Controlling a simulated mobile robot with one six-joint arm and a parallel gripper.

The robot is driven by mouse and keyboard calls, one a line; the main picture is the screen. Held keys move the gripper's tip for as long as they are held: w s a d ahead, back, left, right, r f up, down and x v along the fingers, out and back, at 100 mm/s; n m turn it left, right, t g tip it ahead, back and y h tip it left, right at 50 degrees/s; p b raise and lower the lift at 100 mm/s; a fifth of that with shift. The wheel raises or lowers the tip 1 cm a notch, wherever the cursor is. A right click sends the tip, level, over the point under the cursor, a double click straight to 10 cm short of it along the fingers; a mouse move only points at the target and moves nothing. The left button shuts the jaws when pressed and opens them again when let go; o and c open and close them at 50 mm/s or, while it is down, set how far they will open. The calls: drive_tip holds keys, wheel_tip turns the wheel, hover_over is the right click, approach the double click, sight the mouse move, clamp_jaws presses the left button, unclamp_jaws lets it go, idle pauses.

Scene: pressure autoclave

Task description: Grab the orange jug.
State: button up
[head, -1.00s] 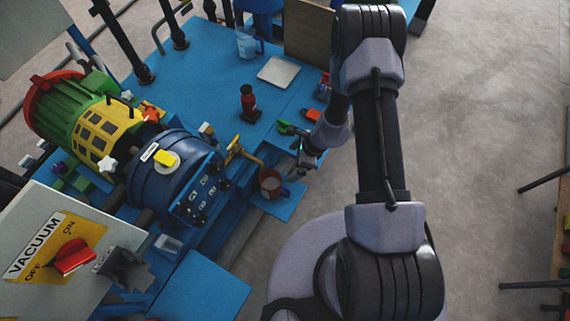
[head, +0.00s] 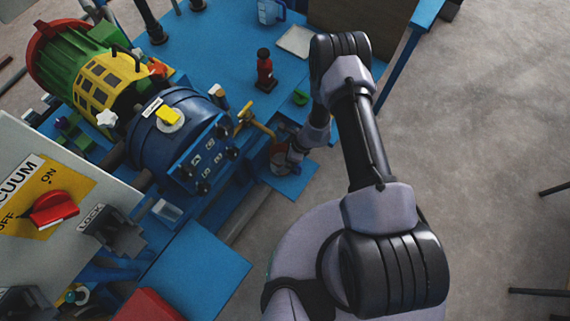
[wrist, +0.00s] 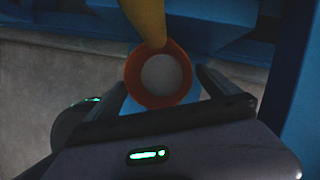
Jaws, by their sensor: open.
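The orange jug (wrist: 160,99) is seen from above in the wrist view, with a round orange rim and a pale inside. In the head view the jug (head: 281,166) stands on a small blue shelf, partly hidden by my gripper. A yellow spout (wrist: 146,20) hangs over its far rim. My gripper (wrist: 161,83) is open, with one finger to the left of the jug and one to the right. I cannot tell whether either finger touches it. In the head view my gripper (head: 289,153) is right at the jug.
The blue autoclave vessel (head: 165,135) stands left of the jug, with its yellow pipe (head: 254,121) reaching toward it. A red bottle (head: 265,72) and a white tray (head: 296,41) are on the blue table behind. Open floor (head: 470,190) lies to the right.

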drive_tip(key=shift+r, duration=0.15)
drive_tip(key=c, duration=2.1)
drive_tip(key=shift+r, duration=0.1)
